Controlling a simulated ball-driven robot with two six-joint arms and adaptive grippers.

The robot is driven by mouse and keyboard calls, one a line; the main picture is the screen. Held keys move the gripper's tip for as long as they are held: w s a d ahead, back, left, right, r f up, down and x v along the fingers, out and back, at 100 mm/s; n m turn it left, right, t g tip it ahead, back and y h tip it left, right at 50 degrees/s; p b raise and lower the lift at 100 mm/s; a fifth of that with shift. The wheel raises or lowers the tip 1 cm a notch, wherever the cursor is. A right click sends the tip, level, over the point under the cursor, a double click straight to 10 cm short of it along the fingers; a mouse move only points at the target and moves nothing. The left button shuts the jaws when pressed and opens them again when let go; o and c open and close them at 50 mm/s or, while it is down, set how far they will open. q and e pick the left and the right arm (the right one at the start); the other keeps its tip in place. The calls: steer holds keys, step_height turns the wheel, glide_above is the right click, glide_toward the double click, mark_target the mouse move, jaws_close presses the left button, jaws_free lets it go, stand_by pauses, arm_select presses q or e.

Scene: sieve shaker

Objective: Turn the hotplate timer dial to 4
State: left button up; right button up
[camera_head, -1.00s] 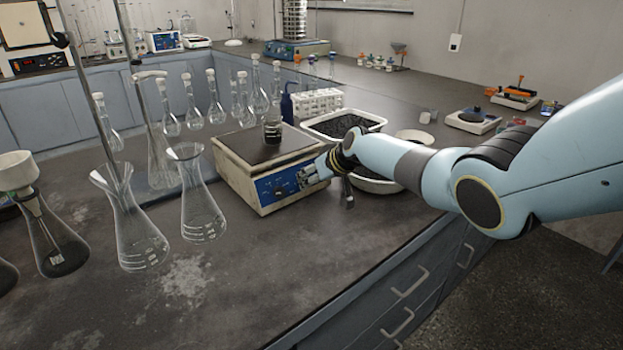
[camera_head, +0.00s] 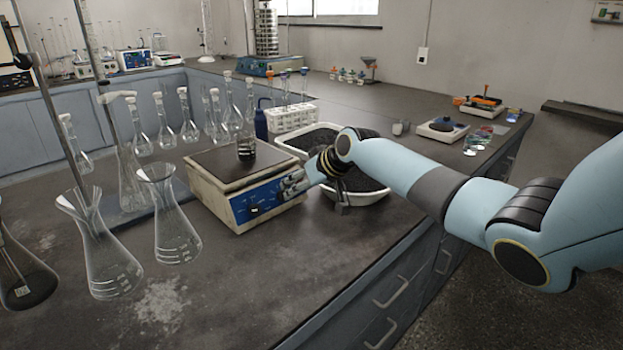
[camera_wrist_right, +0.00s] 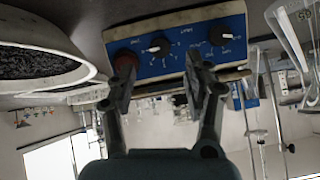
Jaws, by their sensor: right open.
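The hotplate (camera_head: 205,195) stands on the bench with its blue control panel (camera_head: 240,210) facing the front. In the right wrist view the picture is inverted, and the panel (camera_wrist_right: 185,60) shows two black dials with white marks, one nearer the middle (camera_wrist_right: 157,46) and one farther right (camera_wrist_right: 219,34). A dark red knob (camera_wrist_right: 125,57) sits at the panel's left end there. The printing is too small to read, so I cannot tell which is the timer. My right gripper (camera_wrist_right: 158,82) is open, its fingertips close to the panel on both sides of the middle dial. Contact is unclear. My left gripper is out of view.
A small vessel with dark contents (camera_head: 246,149) stands on the hotplate. A white container of black grains (camera_head: 367,198) lies right of it, close to my right arm. Glass flasks (camera_head: 173,222) stand at left. The front bench top (camera_head: 235,290) is clear.

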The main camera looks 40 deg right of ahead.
steer(key=v, duration=0.5)
steer(key=shift+s+r, duration=0.1)
stand_by(0.4)
